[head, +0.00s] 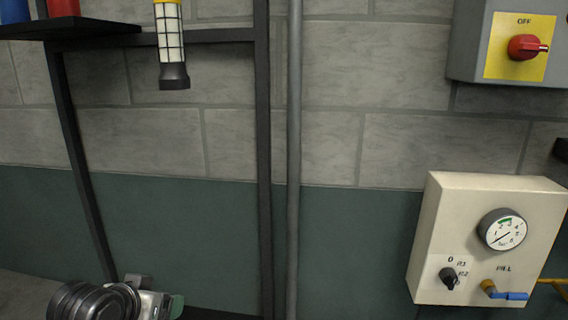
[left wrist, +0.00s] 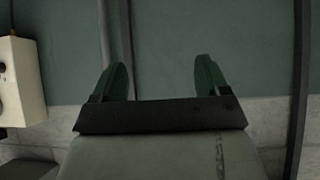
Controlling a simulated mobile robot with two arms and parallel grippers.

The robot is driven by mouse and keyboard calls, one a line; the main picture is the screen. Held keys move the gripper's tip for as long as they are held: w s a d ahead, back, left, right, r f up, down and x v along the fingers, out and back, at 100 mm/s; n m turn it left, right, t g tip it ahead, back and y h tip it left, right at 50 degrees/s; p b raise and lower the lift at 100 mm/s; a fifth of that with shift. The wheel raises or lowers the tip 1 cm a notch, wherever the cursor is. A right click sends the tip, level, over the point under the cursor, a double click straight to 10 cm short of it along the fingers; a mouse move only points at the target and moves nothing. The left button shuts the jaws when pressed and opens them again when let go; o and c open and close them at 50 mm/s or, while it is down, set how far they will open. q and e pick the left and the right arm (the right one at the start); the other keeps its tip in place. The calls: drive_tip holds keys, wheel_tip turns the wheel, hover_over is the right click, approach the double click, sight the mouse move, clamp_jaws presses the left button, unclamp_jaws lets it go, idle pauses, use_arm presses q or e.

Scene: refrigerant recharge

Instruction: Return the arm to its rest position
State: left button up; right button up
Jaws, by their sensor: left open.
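My right gripper is in neither view.
A cream panel (head: 430,240) with a gauge (head: 503,230), black knob (head: 449,278) and blue-handled valve (head: 505,293) is at right. A grey box with a red OFF switch (head: 527,46) hangs above.

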use_arm(q)
drive_tip(key=s+d+f+g+y, duration=0.1)
drive_tip(key=s+f+g, duration=0.2)
drive_tip(key=s+f, duration=0.85)
drive_tip(key=s+d+f+g+y, duration=0.1)
drive_tip(key=s+d+f+g, duration=0.15)
drive_tip(key=s+f, duration=0.9)
wheel_tip(320, 180, down, 25)
drive_tip(key=s+g+b, duration=0.2)
drive_tip(key=s+b, duration=0.1)
drive_tip(key=s+a+f+b, duration=0.1)
drive_tip(key=s+f, duration=0.7)
drive_tip(key=f, duration=0.2)
drive_tip(key=s+a+f+b, duration=0.2)
drive_tip(key=s+f, duration=0.6)
drive_tip(key=f, duration=0.2)
drive_tip(key=shift+s+a+f+g, duration=0.2)
drive_tip(key=shift+a+f+g, duration=0.05)
drive_tip(key=shift+f+g, duration=0.2)
